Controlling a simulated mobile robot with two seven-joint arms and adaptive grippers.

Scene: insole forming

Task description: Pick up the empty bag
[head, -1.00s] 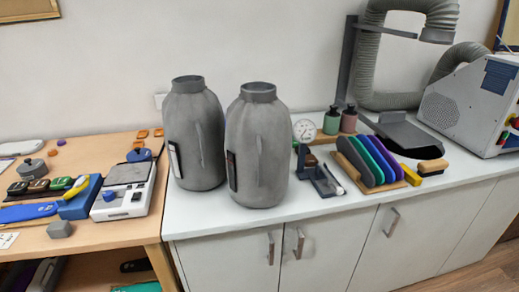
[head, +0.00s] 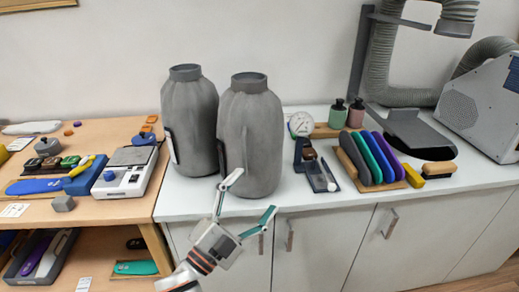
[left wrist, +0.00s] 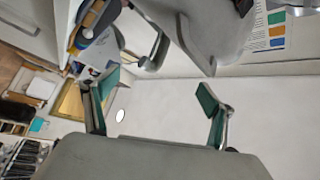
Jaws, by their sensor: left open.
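Two tall grey bags with round necks stand upright side by side on the white counter: a rear left one (head: 189,115) and a front right one (head: 250,130). Each has a dark-edged panel low on its left side. I cannot tell which is empty. My left gripper (head: 251,197) is open, with green pads, in front of the lower part of the right bag. Whether it touches the bag is unclear. In the left wrist view its open fingers (left wrist: 156,97) have nothing between them. My right gripper is not in view.
The white counter (head: 300,205) also bears a dial gauge (head: 301,124), a rack of coloured insoles (head: 372,160), a brush and a grey machine (head: 485,105). The wooden bench (head: 105,208) at left holds a scale (head: 127,172) and several tools.

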